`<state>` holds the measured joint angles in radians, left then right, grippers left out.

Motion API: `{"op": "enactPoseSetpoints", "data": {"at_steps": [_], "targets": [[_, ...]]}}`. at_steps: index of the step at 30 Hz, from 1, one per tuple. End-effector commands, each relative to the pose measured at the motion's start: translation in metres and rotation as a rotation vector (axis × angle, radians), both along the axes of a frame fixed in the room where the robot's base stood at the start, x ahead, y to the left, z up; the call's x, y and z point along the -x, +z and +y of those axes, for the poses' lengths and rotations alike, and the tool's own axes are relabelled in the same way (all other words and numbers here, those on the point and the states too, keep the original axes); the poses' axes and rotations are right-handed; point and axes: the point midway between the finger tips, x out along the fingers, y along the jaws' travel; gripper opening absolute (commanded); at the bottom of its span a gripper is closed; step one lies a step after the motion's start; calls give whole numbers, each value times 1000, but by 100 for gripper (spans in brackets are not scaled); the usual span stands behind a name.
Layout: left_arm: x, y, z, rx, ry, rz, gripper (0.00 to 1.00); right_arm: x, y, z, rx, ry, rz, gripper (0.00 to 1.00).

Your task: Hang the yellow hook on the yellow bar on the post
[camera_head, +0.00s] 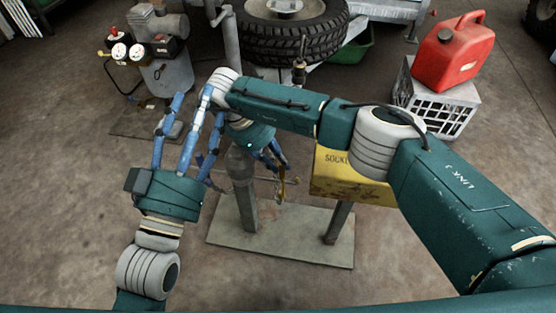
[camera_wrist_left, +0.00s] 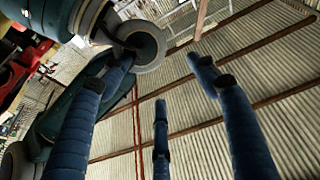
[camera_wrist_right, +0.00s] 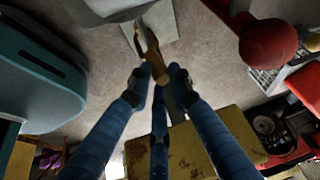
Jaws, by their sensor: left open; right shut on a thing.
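My right gripper (camera_head: 281,168) reaches across from the right, fingers pointing down, beside the grey post (camera_head: 243,198). Its fingertips are shut on the yellow hook (camera_wrist_right: 150,52), seen past them in the right wrist view. In the head view the hook (camera_head: 283,191) is a small, partly hidden yellow piece to the right of the post, apparently apart from it. My left gripper (camera_head: 196,108) is open and empty to the left of the post, fingers spread upward; the left wrist view shows nothing between them. I cannot make out the yellow bar; my right arm covers the post's upper part.
A yellow socket box (camera_head: 345,178) stands close to the right of the hook, on a stand above the base plate (camera_head: 295,238). A red fuel can (camera_head: 449,50) sits on a grey crate (camera_head: 437,105) at the right. A tyre (camera_head: 290,38) lies behind. Floor at front left is clear.

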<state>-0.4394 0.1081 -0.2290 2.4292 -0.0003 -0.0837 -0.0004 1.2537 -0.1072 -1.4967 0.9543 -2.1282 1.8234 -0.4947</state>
Motion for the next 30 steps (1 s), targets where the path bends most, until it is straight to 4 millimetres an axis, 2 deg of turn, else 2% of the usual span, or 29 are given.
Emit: {"op": "enactPoseSetpoints", "data": {"at_steps": [30], "targets": [[9,14,0,29,-4,-87,60,1,-7,1,1,3,1,0]]}}
